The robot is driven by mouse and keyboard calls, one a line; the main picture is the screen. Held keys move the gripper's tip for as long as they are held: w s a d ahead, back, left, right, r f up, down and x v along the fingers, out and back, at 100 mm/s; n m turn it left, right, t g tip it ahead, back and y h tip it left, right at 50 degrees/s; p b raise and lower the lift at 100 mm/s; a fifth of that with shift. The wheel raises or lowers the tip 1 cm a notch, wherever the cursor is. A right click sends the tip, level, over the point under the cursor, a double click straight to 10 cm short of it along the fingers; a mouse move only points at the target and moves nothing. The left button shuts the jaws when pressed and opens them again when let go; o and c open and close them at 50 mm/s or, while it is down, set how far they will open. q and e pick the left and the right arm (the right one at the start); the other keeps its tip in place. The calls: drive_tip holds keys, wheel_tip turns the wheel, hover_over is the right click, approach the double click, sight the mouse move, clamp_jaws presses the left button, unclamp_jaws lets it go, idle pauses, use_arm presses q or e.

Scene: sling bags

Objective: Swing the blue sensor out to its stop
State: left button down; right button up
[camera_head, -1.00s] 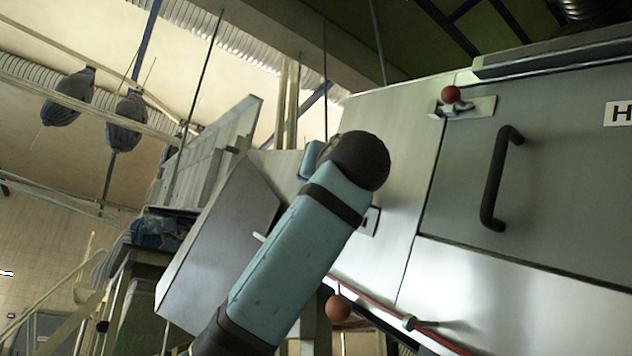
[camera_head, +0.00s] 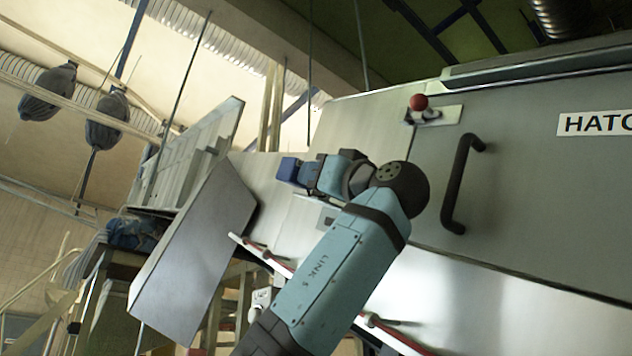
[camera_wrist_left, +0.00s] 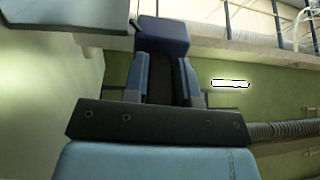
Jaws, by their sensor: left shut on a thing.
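The blue sensor (camera_head: 290,170) is a small dark blue block at the left end of my left gripper (camera_head: 306,174), in front of the metal cabinet wall. In the left wrist view the blue sensor (camera_wrist_left: 163,36) is at the top centre, at the tips of my left gripper (camera_wrist_left: 162,62). The two fingers are shut on it or on a dark part just below it. How the sensor is mounted is hidden. My left arm crosses the lower middle of the head view. My right gripper is not in view.
A grey hatch door (camera_head: 535,180) with a black handle (camera_head: 460,185) is right of my arm. A red knob (camera_head: 418,102) sits above it. A tilted metal panel (camera_head: 195,260) stands left. A red-and-white rod (camera_head: 262,255) runs behind my forearm.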

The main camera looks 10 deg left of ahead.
use_arm(q)
drive_tip(key=shift+r, duration=0.1)
drive_tip(key=c, duration=0.9)
unclamp_jaws()
drive_tip(key=b+v, duration=0.1)
drive_tip(key=v, duration=0.6)
drive_tip(key=shift+s+d+b, duration=0.1)
drive_tip(key=shift+b, duration=0.2)
drive_tip(key=shift+f, duration=0.2)
